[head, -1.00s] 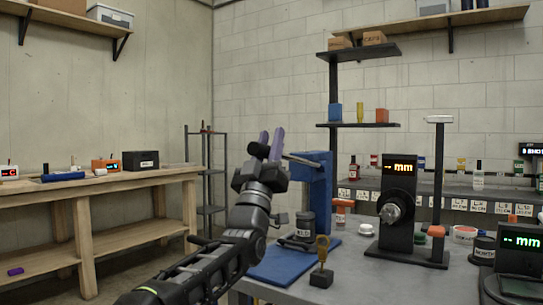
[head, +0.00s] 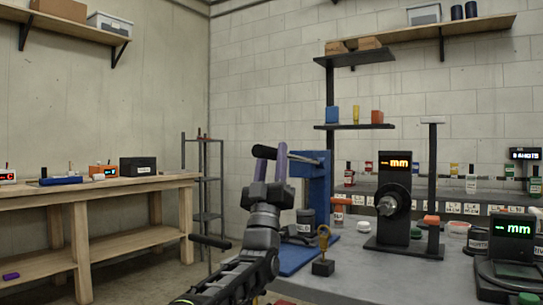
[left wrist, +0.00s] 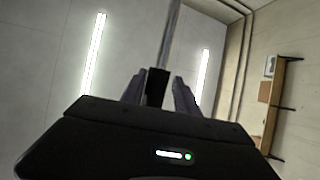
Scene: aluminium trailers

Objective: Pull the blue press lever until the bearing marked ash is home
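The blue press (head: 319,188) stands at the left edge of the grey bench. Its lever (head: 296,157) sticks out to the left from the top and ends in a dark grip. My left gripper (head: 272,150) is raised at that grip, its two purple fingers apart. In the left wrist view, a grey rod (left wrist: 170,40) and a black block (left wrist: 157,87) show between the fingers (left wrist: 160,88); a gap shows on the right side. A dark round piece with a white label (head: 305,217) is by the press; I cannot read ash on it. My right gripper is out of view.
A brass-coloured piece on a black block (head: 323,255) stands in front of the press. A dark gauge stand (head: 394,180) and a display unit (head: 512,240) are on the grey bench (head: 370,275). A wooden bench (head: 90,195) is at the left.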

